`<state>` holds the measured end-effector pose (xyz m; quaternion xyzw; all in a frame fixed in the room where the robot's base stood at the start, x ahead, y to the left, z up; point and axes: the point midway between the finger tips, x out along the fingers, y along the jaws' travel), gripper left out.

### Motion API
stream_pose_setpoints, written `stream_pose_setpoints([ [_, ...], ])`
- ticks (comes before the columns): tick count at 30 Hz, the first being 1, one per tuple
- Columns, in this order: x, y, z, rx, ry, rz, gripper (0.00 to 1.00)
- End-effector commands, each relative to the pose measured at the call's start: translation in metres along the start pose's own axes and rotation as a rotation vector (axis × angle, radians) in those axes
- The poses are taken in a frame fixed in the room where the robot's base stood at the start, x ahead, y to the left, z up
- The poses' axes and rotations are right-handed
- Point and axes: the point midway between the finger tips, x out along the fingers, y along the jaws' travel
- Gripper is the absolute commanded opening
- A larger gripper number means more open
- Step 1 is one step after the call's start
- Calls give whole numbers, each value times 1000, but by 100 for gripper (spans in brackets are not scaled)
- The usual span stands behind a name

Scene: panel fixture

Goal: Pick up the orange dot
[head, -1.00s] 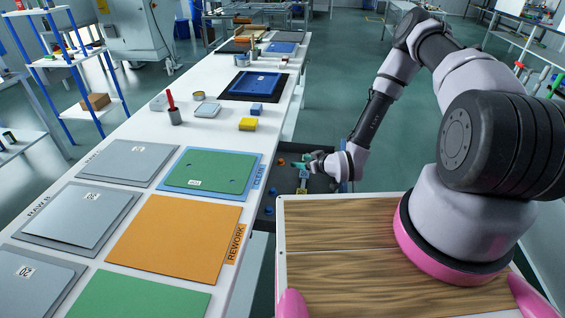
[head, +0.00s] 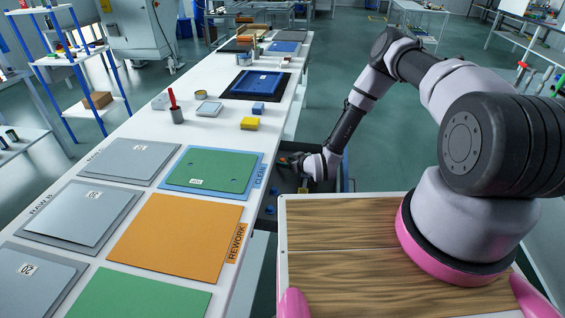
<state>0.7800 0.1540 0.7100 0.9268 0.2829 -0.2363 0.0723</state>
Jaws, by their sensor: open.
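My gripper (head: 289,161) is at the end of my arm, low over the open dark drawer (head: 291,211) beside the white bench. It points left toward the bench side, and its jaws are open. A tiny orange spot (head: 283,159) shows at the fingertips; it is too small to tell whether it lies between them or under them. The gripper and wrist hide much of the drawer's far part.
Small blue pieces (head: 270,209) lie in the drawer's near left part. The bench holds an orange REWORK panel (head: 172,237), a green panel (head: 208,170), a yellow block (head: 250,124) and a blue block (head: 258,108). The wood-topped deck (head: 340,222) is mine.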

Motion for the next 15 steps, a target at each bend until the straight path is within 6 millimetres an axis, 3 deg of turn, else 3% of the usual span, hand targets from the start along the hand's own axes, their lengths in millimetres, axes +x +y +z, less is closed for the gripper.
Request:
stream_pose_setpoints([
  [9, 8, 0, 0, 1, -1, 0, 63],
  [10, 8, 0, 0, 1, -1, 0, 55],
  [14, 8, 0, 0, 1, -1, 0, 6],
  [15, 8, 0, 0, 1, -1, 0, 0],
])
